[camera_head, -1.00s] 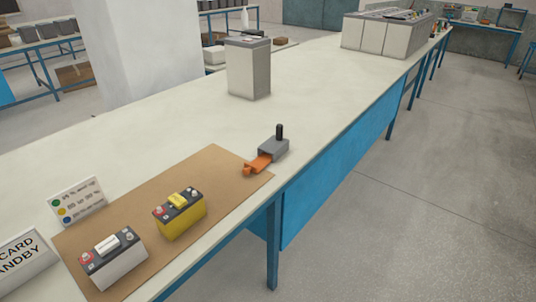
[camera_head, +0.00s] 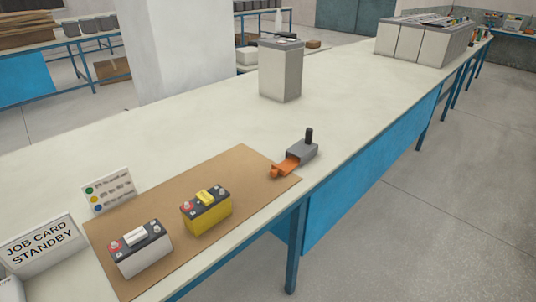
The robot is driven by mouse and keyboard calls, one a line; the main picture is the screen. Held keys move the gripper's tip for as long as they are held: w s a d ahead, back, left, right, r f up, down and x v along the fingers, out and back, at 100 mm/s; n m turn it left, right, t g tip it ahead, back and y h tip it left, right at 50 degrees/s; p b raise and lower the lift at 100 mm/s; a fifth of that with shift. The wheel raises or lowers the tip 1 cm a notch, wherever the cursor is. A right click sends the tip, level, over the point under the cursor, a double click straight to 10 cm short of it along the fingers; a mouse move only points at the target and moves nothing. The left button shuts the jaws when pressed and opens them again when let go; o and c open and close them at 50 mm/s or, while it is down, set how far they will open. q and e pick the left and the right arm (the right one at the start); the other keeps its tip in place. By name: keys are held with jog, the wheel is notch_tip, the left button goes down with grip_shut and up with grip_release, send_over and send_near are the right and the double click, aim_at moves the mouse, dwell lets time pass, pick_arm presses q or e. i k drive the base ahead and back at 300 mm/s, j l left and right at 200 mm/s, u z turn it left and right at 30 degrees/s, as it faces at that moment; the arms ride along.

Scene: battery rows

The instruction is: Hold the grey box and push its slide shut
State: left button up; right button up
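The grey box (camera_head: 303,152) is small and sits on the white bench near its front edge, with a black upright post (camera_head: 309,136) on it. Its orange slide (camera_head: 287,165) sticks out of the box's left side, toward the brown mat, and ends in an orange tab at the mat's corner. Neither of my grippers shows in this view.
A brown mat (camera_head: 245,163) holds a yellow battery (camera_head: 208,212) and a white battery (camera_head: 143,252). Two cards, one reading JOB CARD STANDBY (camera_head: 40,246), stand at the left. A tall grey battery (camera_head: 281,75) stands behind. Bare bench surrounds the grey box's back and right.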

aim_at(290, 162)
jog(key=i+l+u, duration=0.15)
jog(key=l+u, duration=0.2)
jog(key=i+l+u, duration=0.15)
jog(key=u, duration=0.2)
jog(key=i+l+u, duration=0.1)
jog(key=l+u, duration=0.2)
jog(key=l, duration=0.15)
